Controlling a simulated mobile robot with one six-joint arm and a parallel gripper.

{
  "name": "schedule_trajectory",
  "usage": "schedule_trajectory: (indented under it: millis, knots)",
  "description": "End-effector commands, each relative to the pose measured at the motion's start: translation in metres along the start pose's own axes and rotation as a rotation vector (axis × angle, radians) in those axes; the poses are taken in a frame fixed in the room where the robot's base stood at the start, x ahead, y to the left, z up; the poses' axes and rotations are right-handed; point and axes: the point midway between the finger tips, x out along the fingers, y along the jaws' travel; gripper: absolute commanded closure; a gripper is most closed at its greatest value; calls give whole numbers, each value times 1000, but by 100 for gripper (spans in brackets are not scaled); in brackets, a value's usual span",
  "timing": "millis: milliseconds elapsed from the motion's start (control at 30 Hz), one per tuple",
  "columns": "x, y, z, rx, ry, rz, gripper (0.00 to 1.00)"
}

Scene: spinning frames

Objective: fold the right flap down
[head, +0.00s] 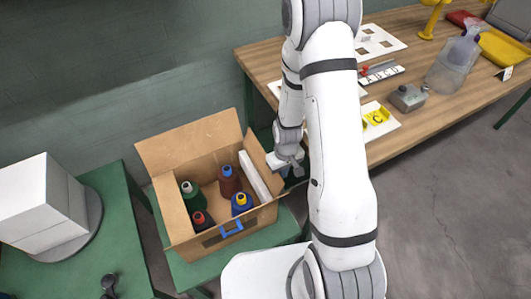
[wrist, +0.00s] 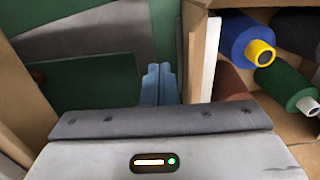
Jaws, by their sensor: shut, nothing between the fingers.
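The open cardboard box (head: 215,237) stands on a green table. Its right flap (head: 262,168) stands up and leans outward at the right side, partly hidden by my gripper. My gripper (head: 290,169) is at that side, near the flap. In the wrist view my gripper's blue fingers (wrist: 158,85) are together and empty, left of a box edge (wrist: 209,65). A tan cardboard strip (wrist: 28,95) at the far left may be the flap. I cannot tell whether the fingers touch cardboard.
Inside are yarn cones: green (head: 191,195), brown (head: 229,184), blue (head: 241,204) and one red-topped (head: 201,220). A white panel (head: 254,175) lines the right side. The back flap (head: 188,141) stands up. A wooden workbench (head: 425,125) is at right, a white block (head: 40,205) at left.

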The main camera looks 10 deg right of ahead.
Motion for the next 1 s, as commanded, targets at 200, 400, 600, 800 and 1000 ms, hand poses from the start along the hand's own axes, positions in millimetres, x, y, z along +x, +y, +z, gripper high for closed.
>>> schedule_trajectory:
  millis: [200, 400, 600, 800, 1000]
  knots:
    - [-11, -18, 0, -3, 0, 0, 100]
    - [-19, -35, 0, -2, 0, 0, 100]
    - [-25, -48, -1, -2, 1, 0, 100]
    - [-26, -51, 0, 0, 0, 0, 100]
    - [-25, -51, 0, 0, 0, 0, 100]
